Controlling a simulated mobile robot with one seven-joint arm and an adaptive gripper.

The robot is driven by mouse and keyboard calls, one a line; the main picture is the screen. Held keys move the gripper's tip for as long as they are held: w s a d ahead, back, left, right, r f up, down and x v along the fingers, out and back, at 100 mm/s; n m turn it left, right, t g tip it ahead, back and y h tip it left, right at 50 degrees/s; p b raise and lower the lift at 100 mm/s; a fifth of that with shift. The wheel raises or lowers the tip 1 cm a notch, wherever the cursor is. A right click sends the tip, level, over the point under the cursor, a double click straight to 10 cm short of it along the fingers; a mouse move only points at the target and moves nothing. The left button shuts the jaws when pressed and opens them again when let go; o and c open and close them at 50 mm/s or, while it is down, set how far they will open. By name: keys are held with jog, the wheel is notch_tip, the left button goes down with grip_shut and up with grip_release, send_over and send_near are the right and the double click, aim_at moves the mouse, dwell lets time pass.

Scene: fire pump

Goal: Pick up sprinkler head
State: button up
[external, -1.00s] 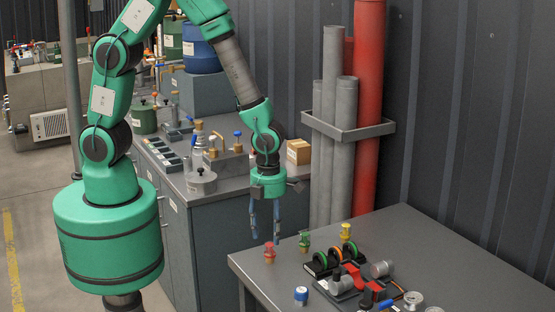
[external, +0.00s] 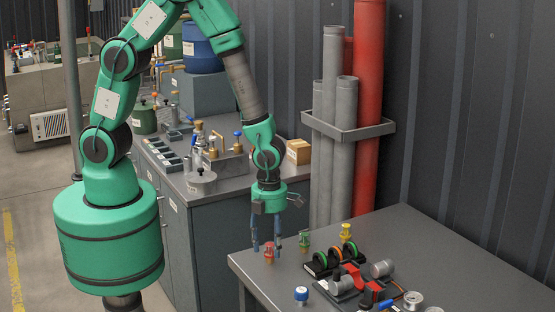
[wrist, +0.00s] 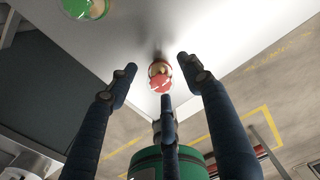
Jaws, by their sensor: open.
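A small sprinkler head with a red top (external: 269,257) stands upright near the left edge of the grey table. In the wrist view its red top (wrist: 160,82) shows between my fingers. My gripper (external: 267,246) points down with its blue fingers spread around this red head. The fingers look apart from it and hold nothing. Similar small heads stand nearby, one green (external: 304,243), one yellow (external: 346,232) and one blue and white (external: 301,295). The green one also shows in the wrist view (wrist: 84,8).
The grey table (external: 430,240) carries a cluster of black and red fittings (external: 350,278) to the right of the heads. A workbench with drawers (external: 215,235) stands behind on the left. Grey and red pipes (external: 366,110) stand at the wall.

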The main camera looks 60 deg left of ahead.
aim_at(268, 243)
jog(key=shift+f, duration=0.35)
dwell(0.3)
grip_shut()
jog(key=shift+r, duration=0.2)
jog(key=shift+r, duration=0.8)
jog(key=shift+s+a+r, duration=0.15)
jog(key=shift+s+r, duration=0.05)
jog(key=shift+r, duration=0.65)
jog(key=s+a+r, duration=0.1)
jog(key=s+a, duration=0.8)
jog(key=s, duration=0.3)
jog(key=shift+s+a+r, duration=0.15)
jog(key=shift+a, duration=0.15)
